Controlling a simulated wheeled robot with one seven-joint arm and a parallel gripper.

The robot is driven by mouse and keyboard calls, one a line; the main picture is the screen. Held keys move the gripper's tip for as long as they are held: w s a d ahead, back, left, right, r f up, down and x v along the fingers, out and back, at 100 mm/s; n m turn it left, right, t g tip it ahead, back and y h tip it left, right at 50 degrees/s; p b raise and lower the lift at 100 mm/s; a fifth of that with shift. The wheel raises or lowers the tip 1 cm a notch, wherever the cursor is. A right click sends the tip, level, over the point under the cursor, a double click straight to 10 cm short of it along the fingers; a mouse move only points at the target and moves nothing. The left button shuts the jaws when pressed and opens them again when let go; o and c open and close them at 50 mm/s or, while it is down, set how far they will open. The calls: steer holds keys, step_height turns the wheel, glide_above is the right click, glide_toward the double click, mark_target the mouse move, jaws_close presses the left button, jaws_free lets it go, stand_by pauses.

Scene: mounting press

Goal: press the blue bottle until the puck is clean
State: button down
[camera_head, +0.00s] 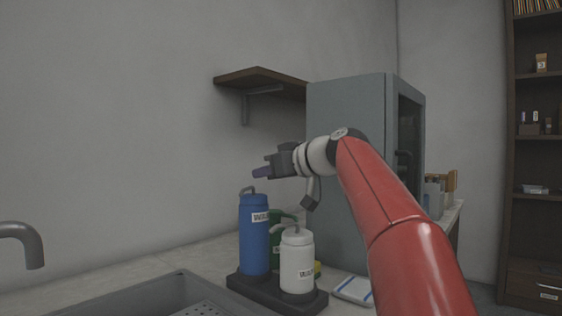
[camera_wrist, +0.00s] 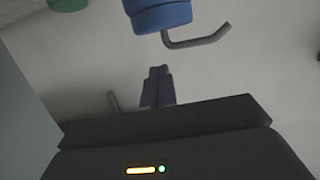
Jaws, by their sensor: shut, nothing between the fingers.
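The blue bottle (camera_head: 254,235) stands upright in a dark rack beside the sink, with a bent grey spout on top. Its blue cap (camera_wrist: 160,15) and spout also show at the top of the wrist view. My gripper (camera_head: 259,172) is shut and empty, with its fingertips pointing left. In the head view the fingertips appear just above the spout, with a small gap. In the wrist view the fingertips (camera_wrist: 159,72) also appear apart from the bottle. I cannot make out a puck in either view.
A white bottle (camera_head: 297,263) and a partly hidden green bottle (camera_head: 275,240) share the dark rack (camera_head: 254,290). A sink (camera_head: 165,287) lies left in front, with a faucet (camera_head: 30,245). A shelf (camera_head: 262,78) and a grey cabinet (camera_head: 345,110) stand behind. A white tray (camera_head: 353,289) lies right.

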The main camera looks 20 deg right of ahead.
mark_target(266, 196)
steer(key=shift+s+d+f+b, duration=0.15)
steer(key=shift+f+b, duration=0.2)
steer(key=shift+f, duration=1.2)
